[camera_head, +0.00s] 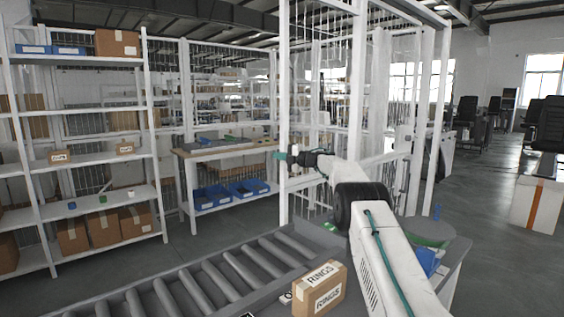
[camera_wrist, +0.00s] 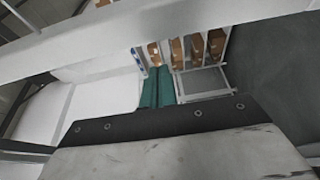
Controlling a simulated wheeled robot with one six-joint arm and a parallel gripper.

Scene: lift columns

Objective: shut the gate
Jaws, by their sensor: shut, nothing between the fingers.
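The gate (camera_head: 283,100) appears to be the white-framed wire-mesh panel in the middle of the head view; its upright near edge stands beside my gripper. How far it stands open is hard to tell. My gripper (camera_head: 279,156) is at the end of my arm, which reaches in from the lower right. Its green fingers are together with nothing between them, overlapping the white upright in the picture; contact cannot be told. In the wrist view the closed green fingers (camera_wrist: 157,88) point away, and a white bar (camera_wrist: 150,36) crosses above them. My arm hides part of the mesh frame.
A roller conveyor (camera_head: 190,292) with a RINGS carton (camera_head: 320,290) lies in front. Shelving (camera_head: 95,115) with boxes stands left. A workbench (camera_head: 230,148) with blue bins stands behind the gripper. Open floor lies right.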

